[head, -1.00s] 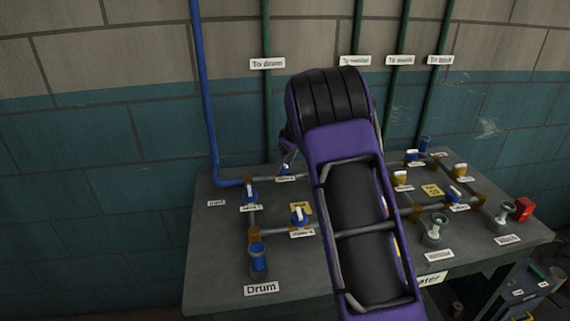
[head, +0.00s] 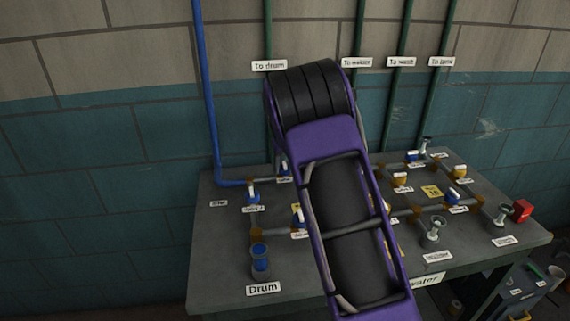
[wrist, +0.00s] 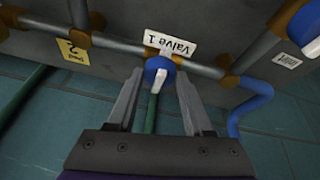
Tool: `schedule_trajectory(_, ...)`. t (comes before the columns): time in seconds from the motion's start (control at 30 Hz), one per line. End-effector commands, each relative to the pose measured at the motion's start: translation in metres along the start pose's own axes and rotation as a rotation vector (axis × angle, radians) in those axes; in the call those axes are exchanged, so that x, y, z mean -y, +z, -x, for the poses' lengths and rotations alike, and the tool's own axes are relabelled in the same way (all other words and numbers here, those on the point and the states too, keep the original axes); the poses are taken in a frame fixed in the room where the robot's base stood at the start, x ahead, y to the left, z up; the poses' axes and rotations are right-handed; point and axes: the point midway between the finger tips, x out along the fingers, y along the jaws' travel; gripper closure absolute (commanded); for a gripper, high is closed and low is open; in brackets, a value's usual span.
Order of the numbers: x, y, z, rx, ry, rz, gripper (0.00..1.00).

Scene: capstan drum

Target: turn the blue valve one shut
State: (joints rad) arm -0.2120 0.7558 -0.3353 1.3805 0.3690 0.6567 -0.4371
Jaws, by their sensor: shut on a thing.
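Valve one (wrist: 158,66) is blue with a white handle and sits on a grey pipe, by an upside-down "Valve 1" label (wrist: 171,42) in the wrist view. The white handle points down towards my palm, roughly across the pipe. My gripper (wrist: 158,78) has one finger on each side of the valve and is shut on it.
Another blue valve (head: 253,195) stands left of my arm, near the blue pipe (head: 208,100). A blue-topped drum outlet (head: 260,262) stands at the bench's front left. More valves, including a yellow one (head: 400,180), are to the right. The bench's left corner (head: 215,285) is clear.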

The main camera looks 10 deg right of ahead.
Motion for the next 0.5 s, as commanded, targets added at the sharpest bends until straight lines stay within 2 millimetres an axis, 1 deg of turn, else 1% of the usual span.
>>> schedule_trajectory(0.27, -0.0007, -0.0006, 0.0004, -0.002, 0.001, -0.002, 1.00)
schedule_trajectory(0.3, -0.0007, -0.0006, 0.0003, -0.002, 0.001, -0.002, 0.47)
schedule_trajectory(0.43, -0.0006, -0.0004, 0.0003, -0.001, 0.001, -0.001, 0.24)
schedule_trajectory(0.47, -0.0006, -0.0004, 0.0003, -0.001, 0.001, -0.001, 0.19)
schedule_trajectory(0.5, -0.0005, -0.0003, 0.0002, -0.001, 0.001, -0.001, 0.19)
